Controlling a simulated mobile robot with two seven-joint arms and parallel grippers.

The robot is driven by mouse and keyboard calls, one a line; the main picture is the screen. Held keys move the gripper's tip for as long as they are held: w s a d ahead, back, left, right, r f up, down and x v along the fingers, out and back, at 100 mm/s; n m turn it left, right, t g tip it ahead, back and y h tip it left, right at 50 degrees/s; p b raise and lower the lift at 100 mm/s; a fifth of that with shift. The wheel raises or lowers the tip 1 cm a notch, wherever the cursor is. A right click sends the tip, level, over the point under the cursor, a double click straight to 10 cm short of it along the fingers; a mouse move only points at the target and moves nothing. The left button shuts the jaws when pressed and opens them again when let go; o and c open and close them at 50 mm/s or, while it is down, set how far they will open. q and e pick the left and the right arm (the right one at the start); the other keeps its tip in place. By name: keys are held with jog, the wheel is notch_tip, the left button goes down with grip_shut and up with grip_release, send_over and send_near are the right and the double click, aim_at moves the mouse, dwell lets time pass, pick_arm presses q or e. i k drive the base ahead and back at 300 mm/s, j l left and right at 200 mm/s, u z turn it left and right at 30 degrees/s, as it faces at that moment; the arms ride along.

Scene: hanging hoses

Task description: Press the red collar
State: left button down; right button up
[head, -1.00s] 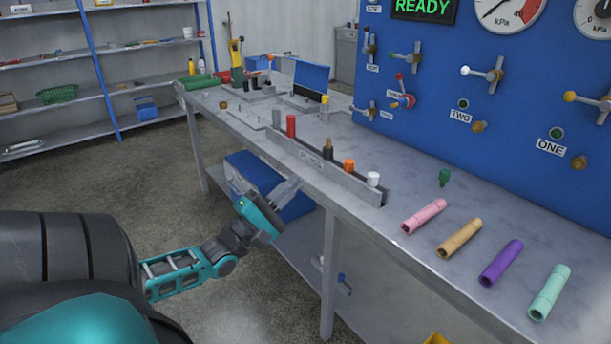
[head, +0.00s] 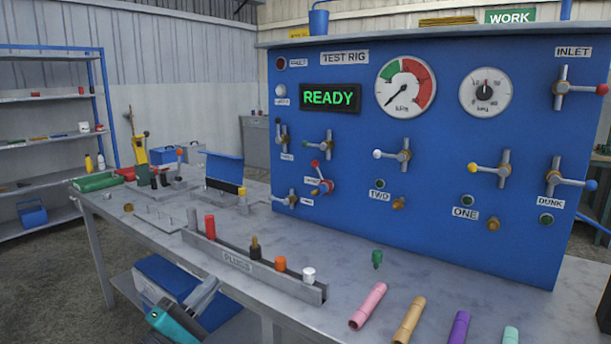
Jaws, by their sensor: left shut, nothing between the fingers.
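The blue test rig panel (head: 420,230) carries a small fitting with a red collar (head: 326,186) at its lower left. A red-knobbed lever (head: 317,167) sits just above it, and the small label beside it is too small to read. My left gripper (head: 205,290) shows at the bottom left, low in front of the bench edge. It is shut and empty, well apart from the red collar, and its rear part is cut off by the frame's bottom edge. My right gripper is not in view.
The bench (head: 240,308) holds a plug rack (head: 237,262) with upright plugs, including a red one. Several coloured tubes, among them a pink one (head: 368,306), lie in front of the panel. A blue crate (head: 172,274) is below the bench edge.

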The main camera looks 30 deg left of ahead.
aim_at(315, 163)
jog(key=j+z, duration=0.1)
jog(key=j, duration=0.45)
jog(key=j+z, duration=0.1)
jog(key=j, duration=0.45)
jog(key=k+j+z, duration=0.15)
jog(key=j, duration=0.4)
jog(key=j+z, duration=0.1)
jog(key=j, duration=0.45)
jog(key=k+j+z, duration=0.1)
jog(key=j, duration=0.4)
jog(key=j+z, duration=0.4)
jog(key=j, duration=0.45)
jog(key=i+j+z, duration=0.15)
jog(key=j+z, duration=0.15)
jog(key=i+j+z, duration=0.1)
jog(key=j+z, duration=0.2)
jog(key=j, duration=0.15)
jog(key=i+j+z, duration=0.25)
jog(key=k+l, duration=0.05)
